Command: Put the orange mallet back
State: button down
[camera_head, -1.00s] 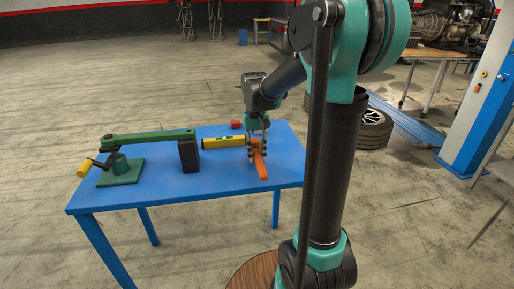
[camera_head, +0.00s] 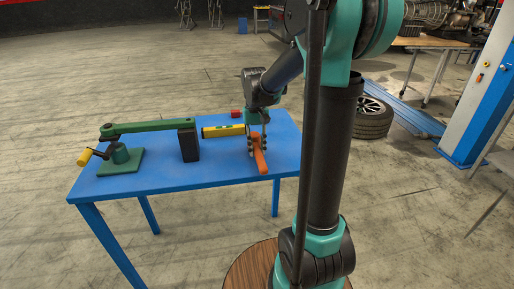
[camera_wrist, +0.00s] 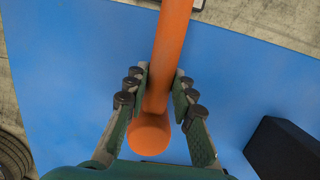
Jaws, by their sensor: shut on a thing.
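The orange mallet (camera_head: 260,160) is at the right part of the blue table (camera_head: 170,178). In the wrist view, its long orange shaft (camera_wrist: 172,45) runs from the top edge down to a rounded end between my fingers. My gripper (camera_head: 257,143) points down and is shut on the mallet, with finger pads on both sides of it; the gripper also shows in the wrist view (camera_wrist: 158,97). I cannot tell whether the mallet touches the tabletop or is just above it.
A yellow bar (camera_head: 222,131) lies left of the mallet, beside a black block (camera_head: 189,145). A green cranked device (camera_head: 120,158) with a yellow handle (camera_head: 85,157) stands at the table's left. A small red block (camera_head: 236,114) is at the back. The front middle is bare.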

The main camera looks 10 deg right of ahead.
jog(key=shift+f, duration=0.4)
jog(key=c, duration=1.2)
grip_release()
notch_tip(320, 180, up, 12)
jog(key=w, duration=0.2)
jog(key=shift+s+f, duration=0.15)
